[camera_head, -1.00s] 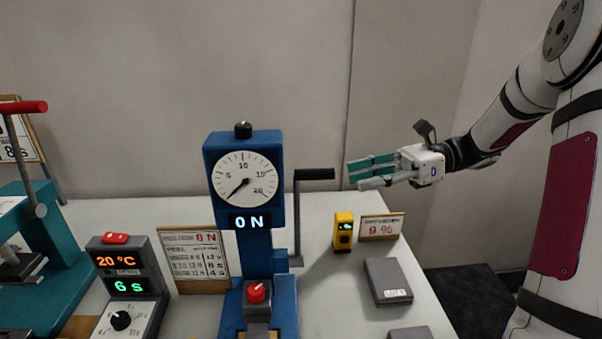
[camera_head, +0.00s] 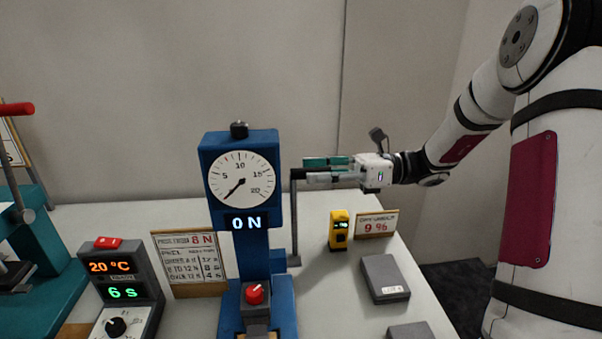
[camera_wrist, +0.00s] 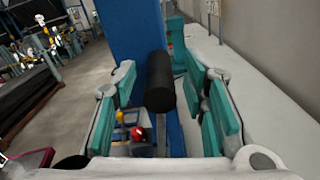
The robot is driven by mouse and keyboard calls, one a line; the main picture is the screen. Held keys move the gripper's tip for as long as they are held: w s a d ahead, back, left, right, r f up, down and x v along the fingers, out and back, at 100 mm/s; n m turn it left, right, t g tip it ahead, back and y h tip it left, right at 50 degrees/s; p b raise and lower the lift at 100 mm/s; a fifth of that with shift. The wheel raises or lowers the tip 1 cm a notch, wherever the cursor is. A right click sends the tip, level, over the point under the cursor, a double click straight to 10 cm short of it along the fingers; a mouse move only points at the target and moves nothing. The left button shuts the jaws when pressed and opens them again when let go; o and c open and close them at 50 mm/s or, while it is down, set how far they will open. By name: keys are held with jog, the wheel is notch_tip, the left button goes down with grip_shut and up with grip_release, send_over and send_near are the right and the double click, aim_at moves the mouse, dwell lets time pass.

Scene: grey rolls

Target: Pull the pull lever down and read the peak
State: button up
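The pull tester (camera_head: 238,265) is a blue stand with a round dial; its needle points low left at the scale's start. The digital display (camera_head: 245,223) reads 0 N. The pull lever (camera_head: 294,220) is a dark crank on its right side, with its arm upright and its grip at the top. In the wrist view the black grip (camera_wrist: 160,84) lies between the teal finger pads, with gaps on both sides. My gripper is open around it.
A red knob (camera_head: 255,294) sits low on the tester's front. A yellow meter (camera_head: 339,230), a 9 % sign (camera_head: 376,225) and grey blocks (camera_head: 385,278) stand to the right. A 20 °C, 6 s timer box (camera_head: 122,270) and a teal press (camera_head: 45,285) stand left.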

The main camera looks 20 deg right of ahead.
aim_at(296, 174)
jog(key=shift+w+a, duration=0.2)
jog(key=shift+a, duration=0.7)
jog(key=shift+w+a, duration=0.15)
jog(key=shift+a, duration=0.7)
grip_shut()
